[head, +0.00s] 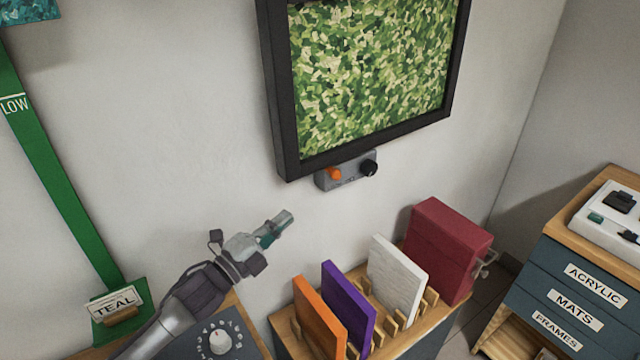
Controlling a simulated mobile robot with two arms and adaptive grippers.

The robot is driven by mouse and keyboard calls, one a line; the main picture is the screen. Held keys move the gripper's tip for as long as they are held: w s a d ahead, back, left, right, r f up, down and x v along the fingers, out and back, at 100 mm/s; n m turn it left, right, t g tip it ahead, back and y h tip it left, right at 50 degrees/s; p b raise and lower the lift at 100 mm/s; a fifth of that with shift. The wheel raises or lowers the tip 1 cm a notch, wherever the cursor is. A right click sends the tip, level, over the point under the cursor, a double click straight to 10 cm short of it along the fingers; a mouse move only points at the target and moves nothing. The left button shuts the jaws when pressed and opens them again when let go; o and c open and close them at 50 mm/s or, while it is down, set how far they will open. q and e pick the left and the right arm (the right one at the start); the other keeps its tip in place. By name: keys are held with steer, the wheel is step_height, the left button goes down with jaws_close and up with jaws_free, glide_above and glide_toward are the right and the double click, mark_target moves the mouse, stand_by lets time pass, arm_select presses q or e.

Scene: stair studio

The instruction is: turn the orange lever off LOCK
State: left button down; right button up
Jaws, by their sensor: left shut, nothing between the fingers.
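The orange lever (334,174) is small and sits on the left part of a grey box (348,181) on the wall, under the black-framed picture. A black knob (369,167) is on the right of the same box. The lettering on the box is too small to read. My left gripper (286,217) is shut and empty, below and left of the lever and apart from it. My right gripper is not in view.
A framed green picture (281,100) hangs above the box. Below stands a wooden rack (408,338) with orange, purple and white panels, and a red case (447,249) beside them. A dial panel (232,325) lies lower left. The wall between gripper and lever is clear.

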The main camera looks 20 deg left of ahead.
arm_select(q)
steer(key=p, duration=0.4)
glide_toward(332, 176)
steer(key=x, duration=0.6)
steer(key=shift+d+r, duration=0.1)
steer(key=shift+w+d+r+p, duration=0.1)
steer(key=shift+w+d+p, duration=0.2)
steer(key=shift+w, duration=0.25)
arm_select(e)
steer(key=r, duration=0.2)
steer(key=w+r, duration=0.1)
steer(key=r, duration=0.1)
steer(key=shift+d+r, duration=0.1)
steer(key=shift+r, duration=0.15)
arm_select(q)
steer(key=shift+w+d+r, duration=0.25)
steer(key=shift+w+r, duration=0.1)
steer(key=shift+r, duration=0.3)
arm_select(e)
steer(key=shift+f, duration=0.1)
arm_select(q)
steer(key=shift+a, duration=0.1)
